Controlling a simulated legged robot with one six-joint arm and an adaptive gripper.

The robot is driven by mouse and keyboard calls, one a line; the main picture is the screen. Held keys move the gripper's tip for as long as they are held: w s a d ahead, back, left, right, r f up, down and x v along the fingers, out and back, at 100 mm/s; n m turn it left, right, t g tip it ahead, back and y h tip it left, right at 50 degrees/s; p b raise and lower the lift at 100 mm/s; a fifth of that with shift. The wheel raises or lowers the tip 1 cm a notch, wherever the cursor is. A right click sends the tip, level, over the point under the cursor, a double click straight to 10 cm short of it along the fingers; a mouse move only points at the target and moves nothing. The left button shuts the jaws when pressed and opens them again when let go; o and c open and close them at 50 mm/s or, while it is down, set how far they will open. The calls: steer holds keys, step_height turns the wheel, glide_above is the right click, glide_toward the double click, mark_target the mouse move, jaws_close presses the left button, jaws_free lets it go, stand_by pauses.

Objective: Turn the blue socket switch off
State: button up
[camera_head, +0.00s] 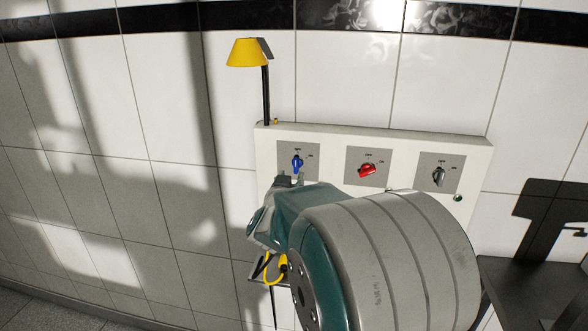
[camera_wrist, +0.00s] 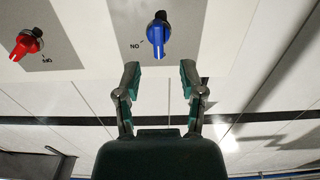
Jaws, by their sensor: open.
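The blue socket switch (camera_head: 297,162) is a rotary knob on a grey plate at the left of a white wall panel. Its handle looks near vertical in the head view. In the wrist view the blue switch (camera_wrist: 158,34) lies just beyond my open gripper (camera_wrist: 160,74), roughly centred between the two fingers and apart from them. An "ON" mark shows beside the knob there. In the head view my arm covers the area below the switch, and my gripper's fingers (camera_head: 290,181) are mostly hidden, with a tip close under the knob.
A red switch (camera_head: 367,170) and a grey switch (camera_head: 439,176) sit to the right on the same white panel (camera_head: 375,141). A yellow lamp (camera_head: 247,53) on a black post rises at the panel's left end. A dark table (camera_head: 530,285) stands at the right. The tiled wall at left is clear.

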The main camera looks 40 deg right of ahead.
steer(key=v, duration=0.5)
steer(key=shift+s+a, duration=0.1)
steer(key=shift+a, duration=0.1)
steer(key=s+a+n+t+y, duration=0.15)
steer(key=a+n+y, duration=0.55)
steer(key=a+y, duration=0.75)
steer(key=s+a+f+n+g, duration=0.1)
steer(key=s+a+f+g, duration=0.2)
steer(key=s, duration=0.6)
steer(key=s+a+f+n+g, duration=0.1)
steer(key=s+a+f+g, duration=0.2)
steer(key=s, duration=0.6)
steer(key=shift+s+a+n+g+h, duration=0.2)
steer(key=shift+a+n+g+h, duration=0.25)
steer(key=shift+a+g, duration=0.6)
